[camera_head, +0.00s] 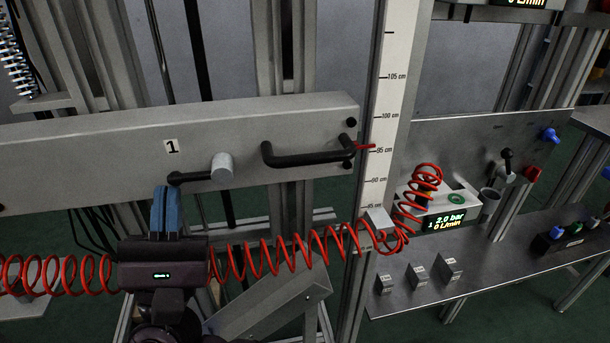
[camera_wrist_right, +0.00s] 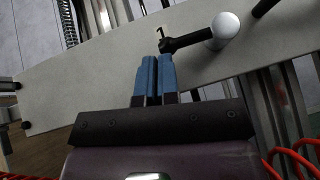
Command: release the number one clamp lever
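The number one clamp lever (camera_head: 200,176) is a short black arm with a pale grey cylindrical knob (camera_head: 222,169). It sits on the grey beam below the "1" label (camera_head: 171,147), lying nearly level with its knob to the right. It also shows in the right wrist view (camera_wrist_right: 188,42). My right gripper (camera_head: 166,190) has blue fingers side by side with only a thin gap, nothing seen between them. Their tips are just below the lever's left, black end; I cannot tell whether they touch it. My left gripper is not in view.
A black bar handle (camera_head: 305,158) is on the beam right of the lever. A coiled red hose (camera_head: 290,250) crosses behind my right gripper. A vertical ruler (camera_head: 390,110) stands right of the beam. A metal shelf (camera_head: 480,290) with a flow display (camera_head: 445,220) is at right.

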